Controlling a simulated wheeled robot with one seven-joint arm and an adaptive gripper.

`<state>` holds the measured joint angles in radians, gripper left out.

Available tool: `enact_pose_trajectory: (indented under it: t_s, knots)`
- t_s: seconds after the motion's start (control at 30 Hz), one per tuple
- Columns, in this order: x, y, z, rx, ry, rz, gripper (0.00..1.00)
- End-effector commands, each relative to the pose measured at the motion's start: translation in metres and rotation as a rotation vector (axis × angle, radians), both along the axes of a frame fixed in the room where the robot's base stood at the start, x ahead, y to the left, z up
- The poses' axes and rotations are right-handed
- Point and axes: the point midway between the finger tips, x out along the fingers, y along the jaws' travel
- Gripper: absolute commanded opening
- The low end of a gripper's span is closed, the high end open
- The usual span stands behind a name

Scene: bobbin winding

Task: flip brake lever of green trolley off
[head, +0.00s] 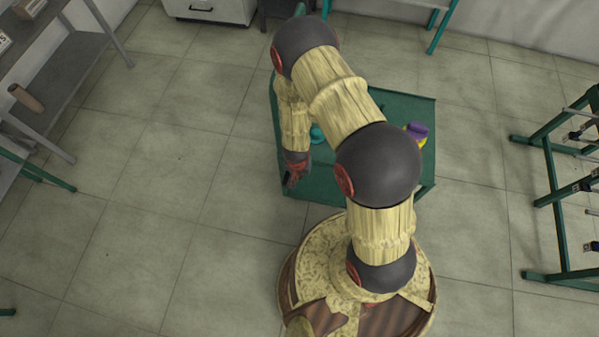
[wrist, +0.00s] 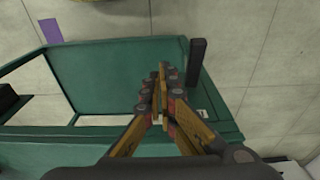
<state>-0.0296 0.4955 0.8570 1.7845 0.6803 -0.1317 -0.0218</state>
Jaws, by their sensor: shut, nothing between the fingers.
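The green trolley (head: 318,185) stands in the middle of the head view, largely hidden behind my arm. My gripper (head: 290,182) points down at its left front corner. In the wrist view, the trolley (wrist: 120,70) fills the middle, and my gripper (wrist: 160,85) is shut and empty over its edge. A dark bar (wrist: 196,62), which looks like the brake lever, sticks up just right of the fingertips. A small gap shows between it and the fingers in the picture. Whether they touch in depth and the lever's on or off position cannot be told.
A purple and yellow bobbin (head: 416,134) and a teal item (head: 317,134) are on the trolley. A green rack (head: 556,200) stands right, and a grey shelf (head: 62,85) left. A purple patch (wrist: 50,31) marks the floor. Open floor lies left of the trolley.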

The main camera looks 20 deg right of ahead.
Motion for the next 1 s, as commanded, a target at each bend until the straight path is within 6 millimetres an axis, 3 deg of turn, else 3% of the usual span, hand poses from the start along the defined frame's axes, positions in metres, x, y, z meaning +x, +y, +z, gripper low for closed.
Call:
enact_pose_trajectory:
  t_s: [0.37, 0.6, 1.0]
  knots:
    - [0.0, 0.001, -0.001, 0.0, 0.0, 0.001, 0.0]
    - [-0.008, 0.006, -0.017, 0.0, 0.0, 0.002, 0.0]
    - [-0.008, 0.006, -0.012, 0.0, 0.0, 0.001, 0.0]
